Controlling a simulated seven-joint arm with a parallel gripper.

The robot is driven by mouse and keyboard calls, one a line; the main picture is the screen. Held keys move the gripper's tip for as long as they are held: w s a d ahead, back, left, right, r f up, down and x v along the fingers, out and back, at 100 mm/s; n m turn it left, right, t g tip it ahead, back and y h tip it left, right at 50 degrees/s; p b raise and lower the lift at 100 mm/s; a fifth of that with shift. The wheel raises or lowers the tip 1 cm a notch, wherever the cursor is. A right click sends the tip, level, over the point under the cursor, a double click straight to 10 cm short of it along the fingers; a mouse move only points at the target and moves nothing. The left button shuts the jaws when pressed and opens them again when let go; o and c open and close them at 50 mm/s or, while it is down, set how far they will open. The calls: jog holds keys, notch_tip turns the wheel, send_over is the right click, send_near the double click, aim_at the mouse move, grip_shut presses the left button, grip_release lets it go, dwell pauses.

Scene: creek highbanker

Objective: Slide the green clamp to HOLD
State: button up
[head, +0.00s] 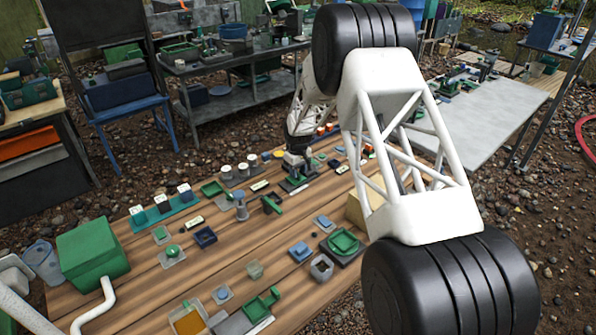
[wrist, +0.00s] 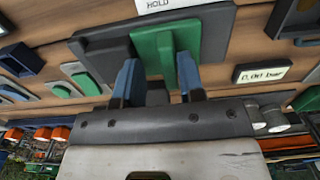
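The green clamp (wrist: 165,48) stands on a dark grey base plate (wrist: 215,30) in the wrist view. A white label reading HOLD (wrist: 168,4) lies on the wood just past the plate, at the top edge of the picture. My gripper (wrist: 158,62) has its two blue fingers spread apart at the near side of the clamp. In the head view my gripper (head: 297,162) is low over the far part of the bench and largely hides the clamp.
A small display (wrist: 262,72) lies right of the plate. The wooden bench (head: 225,260) holds several small fixtures, among them a green dish (head: 343,241), a blue block (head: 300,251) and a green box (head: 92,252). Bare boards lie between them.

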jog(key=shift+r, duration=0.1)
notch_tip(320, 180, up, 7)
dwell(0.9)
jog(key=s+d+r+m, duration=0.1)
jog(key=s+d+r, duration=0.5)
jog(key=s+r, duration=0.25)
jog(key=s+d+r+m+t, duration=0.1)
jog(key=s+d+r+m, duration=0.1)
jog(key=s+d+r, duration=0.55)
jog(key=s+d+r+m, duration=0.1)
jog(key=s+d+r, duration=0.3)
jog(key=s+r, duration=0.55)
jog(key=s+d+r+m, duration=0.1)
jog(key=s+d, duration=0.2)
jog(key=s, duration=0.8)
jog(key=s+d+r+m+t, duration=0.1)
jog(key=s+d+m, duration=0.1)
jog(key=s, duration=1)
jog(key=s+d+r+m, duration=0.1)
jog(key=s+d, duration=0.4)
jog(key=s, duration=0.7)
jog(key=shift+s+m+t, duration=0.25)
jog(key=shift+m+t, duration=0.05)
jog(key=shift+m, duration=0.3)
